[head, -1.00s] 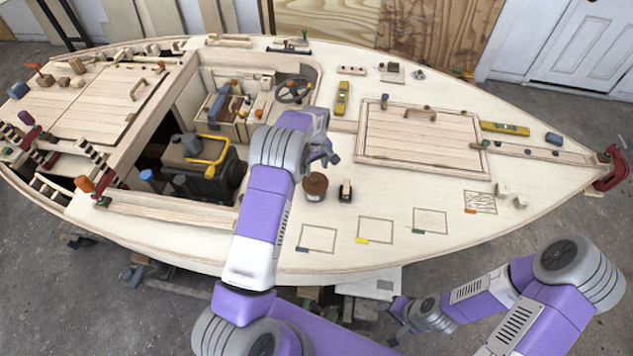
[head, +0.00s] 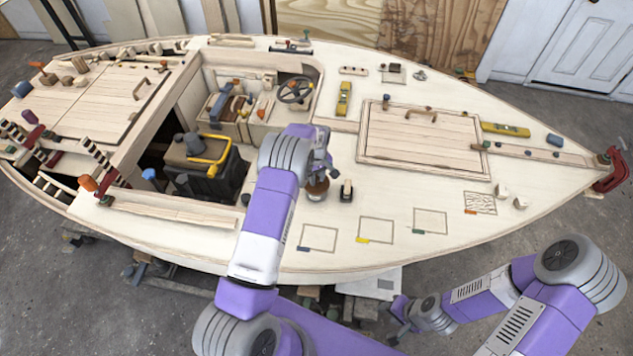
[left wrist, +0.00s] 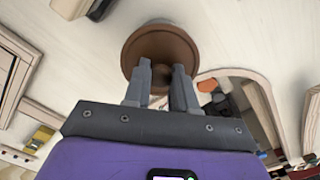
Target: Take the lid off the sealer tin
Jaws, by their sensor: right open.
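The sealer tin (head: 318,191) stands upright on the deck, partly hidden under my left gripper (head: 321,172). Its round brown lid (left wrist: 160,45) shows from above in the left wrist view. My left gripper's two fingers (left wrist: 161,75) reach over the lid, one on each side of its middle, with a narrow gap between them. Something dark brown shows in that gap, perhaps a knob; whether the fingers touch it I cannot tell. My right gripper (head: 396,333) is open and empty, low beside the hull, far from the tin.
A small black-based object (head: 346,191) stands just right of the tin. Marked squares (head: 376,230) on the near deck are empty. The open cockpit with a dark engine with a yellow pipe (head: 208,160) lies to the left. A raised hatch (head: 425,140) lies to the right.

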